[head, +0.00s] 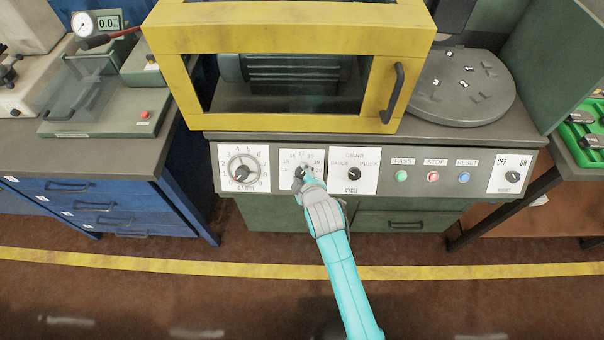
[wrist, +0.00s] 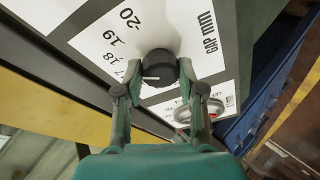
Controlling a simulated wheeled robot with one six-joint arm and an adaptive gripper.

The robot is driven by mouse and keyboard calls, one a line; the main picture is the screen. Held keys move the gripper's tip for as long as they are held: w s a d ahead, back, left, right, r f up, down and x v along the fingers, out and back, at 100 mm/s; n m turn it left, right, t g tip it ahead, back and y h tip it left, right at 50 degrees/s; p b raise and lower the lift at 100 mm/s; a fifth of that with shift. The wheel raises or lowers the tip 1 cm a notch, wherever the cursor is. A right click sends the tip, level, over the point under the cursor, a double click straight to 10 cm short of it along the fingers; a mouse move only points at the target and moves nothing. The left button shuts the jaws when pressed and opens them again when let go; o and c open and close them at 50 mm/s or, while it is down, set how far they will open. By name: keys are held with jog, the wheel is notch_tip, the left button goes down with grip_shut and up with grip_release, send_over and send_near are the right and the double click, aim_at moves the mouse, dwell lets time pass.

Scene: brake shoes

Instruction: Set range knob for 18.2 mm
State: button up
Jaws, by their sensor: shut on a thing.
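The range knob (wrist: 158,66) is black with a white pointer line and stands on a white numbered plate (wrist: 160,18) in the wrist view. My gripper (wrist: 161,72) is shut on it, one finger on each side. The pointer line faces left in that view, toward the 17 and 18 marks; the exact reading cannot be told. In the head view my gripper (head: 302,173) covers most of the knob, and its plate (head: 288,154) shows above and beside it on the machine's front panel.
A large dial (head: 242,172) sits left of the plate, and a cycle selector (head: 354,173) sits right of it. Further right are the pass, stop and reset buttons (head: 433,177) and an off/on switch (head: 513,176). A yellow-framed guard (head: 290,38) stands above the panel.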

jog(key=shift+n, duration=0.5)
jog(key=o, duration=1.1)
jog(key=shift+o, duration=0.2)
jog(key=v, duration=1.2)
